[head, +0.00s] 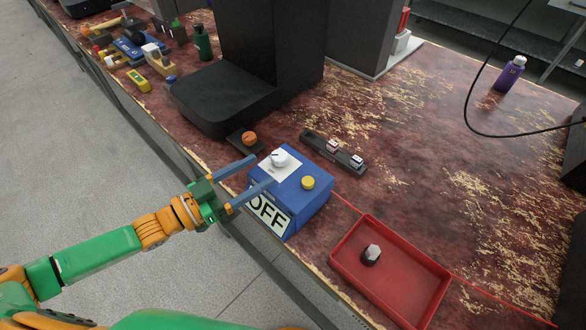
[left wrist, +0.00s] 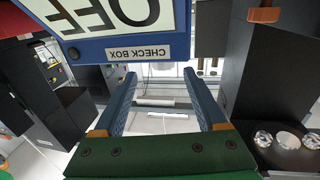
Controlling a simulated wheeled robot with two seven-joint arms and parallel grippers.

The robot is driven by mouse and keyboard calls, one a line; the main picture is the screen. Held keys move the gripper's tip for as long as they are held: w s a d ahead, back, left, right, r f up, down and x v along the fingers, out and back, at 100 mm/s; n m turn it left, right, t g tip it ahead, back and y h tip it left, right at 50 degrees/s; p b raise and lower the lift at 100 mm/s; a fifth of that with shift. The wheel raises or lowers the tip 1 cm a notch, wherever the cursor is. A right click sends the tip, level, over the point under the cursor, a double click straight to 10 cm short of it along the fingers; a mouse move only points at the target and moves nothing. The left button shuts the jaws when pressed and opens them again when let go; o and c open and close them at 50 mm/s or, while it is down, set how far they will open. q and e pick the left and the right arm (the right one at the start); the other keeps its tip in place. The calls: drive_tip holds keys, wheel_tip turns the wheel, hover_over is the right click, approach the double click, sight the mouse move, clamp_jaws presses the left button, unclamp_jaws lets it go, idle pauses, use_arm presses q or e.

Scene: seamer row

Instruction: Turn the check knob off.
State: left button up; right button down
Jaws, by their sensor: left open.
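The blue check box (head: 310,208) stands at the near edge of the table in the head view. Its top carries a white knob (head: 279,159) on a pale plate and a yellow button (head: 308,182). An OFF sign (head: 268,212) is on its front. My left gripper (head: 263,170) is open, its blue fingers reaching toward the box's left side near the knob. In the left wrist view the box (left wrist: 150,44) appears upside down with its CHECK BOX label, beyond the open fingers; the knob is not visible there. My right gripper is not in view.
An orange knob (head: 249,138) on a dark base sits just behind the box. A dark rail (head: 318,141) with two small switches lies to its right. A red tray (head: 405,285) holding a grey-topped knob is at front right. A black machine (head: 225,95) stands behind.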

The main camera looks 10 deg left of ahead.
sight(272, 161)
use_arm(q)
drive_tip(key=shift+w+r, duration=0.1)
drive_tip(key=shift+w, duration=0.15)
drive_tip(key=x, duration=0.6)
drive_tip(key=shift+w, duration=0.2)
clamp_jaws()
